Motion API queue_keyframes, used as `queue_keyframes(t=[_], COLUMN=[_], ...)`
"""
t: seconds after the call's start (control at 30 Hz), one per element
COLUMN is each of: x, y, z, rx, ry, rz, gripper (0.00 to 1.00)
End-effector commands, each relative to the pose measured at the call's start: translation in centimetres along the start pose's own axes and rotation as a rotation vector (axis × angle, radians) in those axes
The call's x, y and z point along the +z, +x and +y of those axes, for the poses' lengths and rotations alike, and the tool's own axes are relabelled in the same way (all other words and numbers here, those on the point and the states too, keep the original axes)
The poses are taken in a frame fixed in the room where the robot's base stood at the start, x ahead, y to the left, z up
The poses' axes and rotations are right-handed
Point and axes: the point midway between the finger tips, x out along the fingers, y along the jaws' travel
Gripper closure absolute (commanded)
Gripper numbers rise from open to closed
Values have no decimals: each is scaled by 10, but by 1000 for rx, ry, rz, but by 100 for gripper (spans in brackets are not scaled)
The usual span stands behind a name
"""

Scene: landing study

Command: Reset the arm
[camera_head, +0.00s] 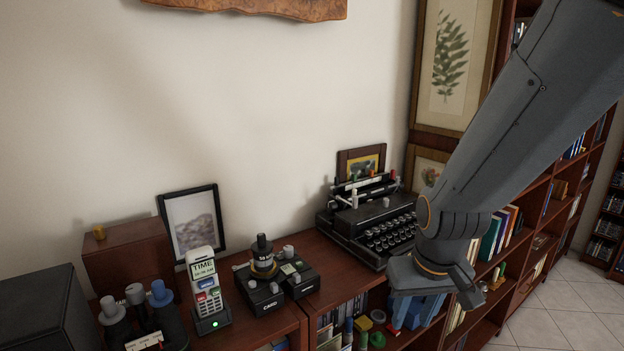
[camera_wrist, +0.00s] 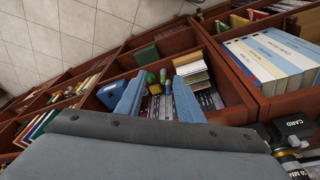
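My arm (camera_head: 530,120) reaches down from the upper right in the head view, in front of the bookshelf. Beyond the fingers is an open shelf compartment with small objects and books.
A black typewriter (camera_head: 372,222), a card device (camera_head: 276,282), a phone (camera_head: 206,290) and a picture frame (camera_head: 192,222) stand on the wooden cabinet top. White and blue binders (camera_wrist: 270,60) fill a compartment at the right of the wrist view. Tiled floor (camera_head: 560,310) lies open at right.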

Motion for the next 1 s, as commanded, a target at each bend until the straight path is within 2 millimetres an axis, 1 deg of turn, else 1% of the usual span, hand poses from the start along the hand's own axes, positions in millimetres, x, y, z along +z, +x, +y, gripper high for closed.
queue_keyframes(t=[0.03, 0.07, 0.1, 0.5, 0.6, 0.7, 1.0], x=[14, 16, 14, 28, 32, 33, 34], y=[4, 8, 15, 67, 77, 80, 79], z=[8, 9, 8, 5, 5, 5, 5], rx=[5, 6, 5, 1, 0, 0, 0], ry=[59, 74, 65, 59, 58, 58, 58], rz=[5, 6, -1, -74, -90, -97, -99], gripper=[66, 66, 66, 66, 66, 66, 66])
